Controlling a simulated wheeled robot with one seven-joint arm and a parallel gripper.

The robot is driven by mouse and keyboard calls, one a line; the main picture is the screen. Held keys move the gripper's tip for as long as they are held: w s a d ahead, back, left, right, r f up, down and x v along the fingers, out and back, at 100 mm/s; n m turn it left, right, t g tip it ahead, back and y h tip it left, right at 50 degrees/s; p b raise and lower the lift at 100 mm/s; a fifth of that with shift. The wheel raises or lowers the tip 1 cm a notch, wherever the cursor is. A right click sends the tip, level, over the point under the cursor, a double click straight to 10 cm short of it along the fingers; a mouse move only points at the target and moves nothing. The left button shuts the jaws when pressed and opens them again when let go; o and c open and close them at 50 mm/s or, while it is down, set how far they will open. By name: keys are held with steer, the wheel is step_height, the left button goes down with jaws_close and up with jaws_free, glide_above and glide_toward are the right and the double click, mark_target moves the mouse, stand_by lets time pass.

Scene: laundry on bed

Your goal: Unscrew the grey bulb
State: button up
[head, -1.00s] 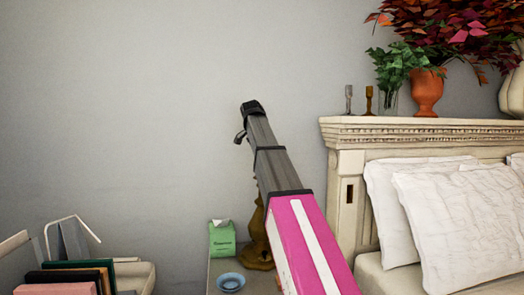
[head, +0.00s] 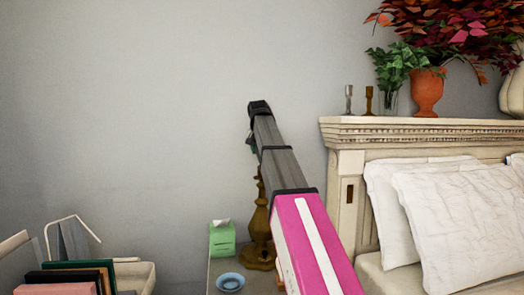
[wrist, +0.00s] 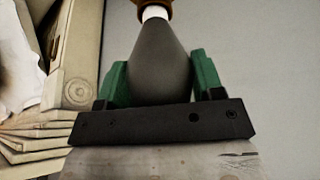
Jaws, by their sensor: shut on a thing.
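The grey bulb (wrist: 158,50) fills the middle of the wrist view. Its white neck meets a brown lamp socket (wrist: 160,8) at the top edge, where the picture cuts off. My gripper (wrist: 160,78) has a green finger on each side of the bulb and is shut on it. In the head view, the brown-gold lamp (head: 259,235) stands on the nightstand, partly behind my arm. The bulb is hidden there, and only a bit of my gripper (head: 251,143) shows beside the arm's far end.
A green tissue box (head: 222,240) and a blue bowl (head: 230,283) stand on the nightstand (head: 215,272) near the lamp. The cream headboard (head: 345,165) and pillows (head: 450,205) are at right. Books (head: 62,280) are at lower left.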

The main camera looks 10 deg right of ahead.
steer(key=shift+n+y, duration=0.7)
steer(key=shift+n, duration=1.1)
steer(key=shift+n+y, duration=0.4)
steer(key=shift+n, duration=1.3)
steer(key=shift+y, duration=0.3)
steer(key=n+y, duration=0.1)
steer(key=n, duration=0.2)
steer(key=shift+n, duration=0.3)
